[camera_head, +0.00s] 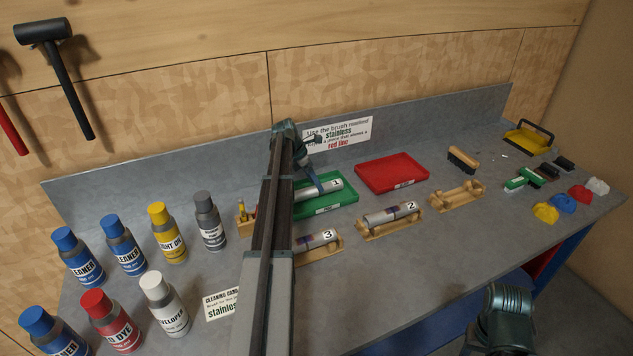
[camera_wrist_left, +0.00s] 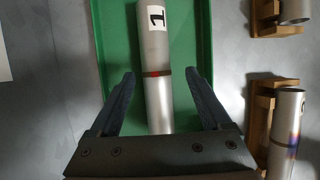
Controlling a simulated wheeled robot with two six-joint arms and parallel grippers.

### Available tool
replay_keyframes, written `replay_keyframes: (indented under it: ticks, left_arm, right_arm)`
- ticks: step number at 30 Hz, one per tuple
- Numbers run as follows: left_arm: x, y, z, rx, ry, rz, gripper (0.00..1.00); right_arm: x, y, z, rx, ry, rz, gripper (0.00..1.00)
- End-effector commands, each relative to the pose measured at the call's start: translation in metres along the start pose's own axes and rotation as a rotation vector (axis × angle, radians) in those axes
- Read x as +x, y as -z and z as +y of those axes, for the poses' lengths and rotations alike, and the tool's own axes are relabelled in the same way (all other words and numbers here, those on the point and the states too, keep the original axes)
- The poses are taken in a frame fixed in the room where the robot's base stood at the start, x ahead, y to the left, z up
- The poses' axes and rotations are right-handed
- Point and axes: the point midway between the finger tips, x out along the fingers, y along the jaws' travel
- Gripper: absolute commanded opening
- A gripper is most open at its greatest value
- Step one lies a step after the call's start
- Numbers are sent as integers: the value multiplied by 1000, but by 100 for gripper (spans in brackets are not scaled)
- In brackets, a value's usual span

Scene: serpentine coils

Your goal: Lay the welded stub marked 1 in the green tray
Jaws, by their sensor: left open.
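The stub marked 1 (camera_head: 325,190) is a silver cylinder lying in the green tray (camera_head: 332,208). In the left wrist view the stub (camera_wrist_left: 157,100) lies lengthwise on the floor of the green tray (camera_wrist_left: 114,30), with a dark weld band showing a red line across its middle. My left gripper (camera_head: 314,172) is over the tray. In the left wrist view its fingers (camera_wrist_left: 162,76) are open on either side of the stub, with a gap on both sides. My arm hides the tray's left part in the head view.
Stub 3 (camera_head: 316,239) and stub 2 (camera_head: 390,213) rest on wooden cradles; another cradle (camera_head: 458,196) is empty. A red tray (camera_head: 391,172) is empty. Several bottles (camera_head: 168,232) stand at left. Brushes and colored lumps (camera_head: 545,212) lie at right.

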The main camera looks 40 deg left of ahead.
Motion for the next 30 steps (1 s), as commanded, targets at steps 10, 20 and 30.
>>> replay_keyframes:
  ticks: [10, 20, 30]
  left_arm:
    - [-65, -3, -1, -1, 0, 0, 81]
    - [-99, -1, 0, 1, 0, 0, 81]
    - [-99, 0, 0, 1, 0, 0, 81]
  right_arm:
    - [-60, -4, 6, -1, 0, 0, 55]
    - [-91, -5, 9, -1, 0, 0, 55]
    - [-90, -5, 9, -1, 0, 0, 55]
